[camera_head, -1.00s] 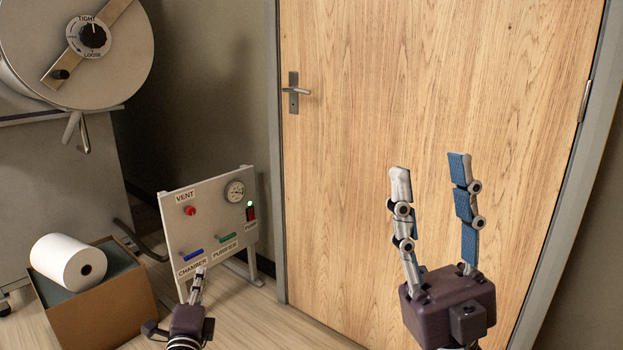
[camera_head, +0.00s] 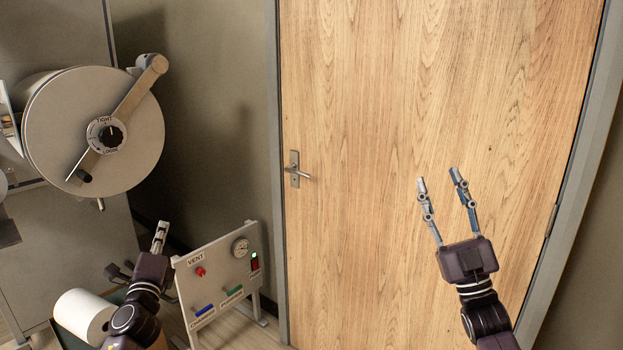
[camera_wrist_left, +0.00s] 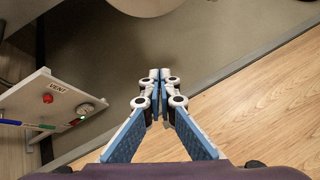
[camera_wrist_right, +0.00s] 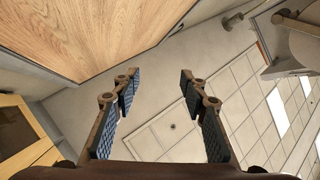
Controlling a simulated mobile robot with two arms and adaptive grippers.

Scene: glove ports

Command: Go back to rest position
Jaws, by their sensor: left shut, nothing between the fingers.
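My left gripper (camera_head: 161,232) is raised just left of the control panel in the head view. Its fingers point up and are together, with nothing between them; the left wrist view also shows the fingertips (camera_wrist_left: 160,74) meeting. My right gripper (camera_head: 438,178) is in front of the wooden door at the right, fingers pointing up and spread apart. In the right wrist view the right gripper (camera_wrist_right: 156,75) has a wide empty gap between its blue pads.
The control panel (camera_head: 223,262), with a red knob, blue and green handles and a gauge, stands beside my left gripper. A round hatch (camera_head: 95,130) is at upper left. A paper roll (camera_head: 84,315) is low left. The door (camera_head: 370,120) has a lever handle (camera_head: 296,170).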

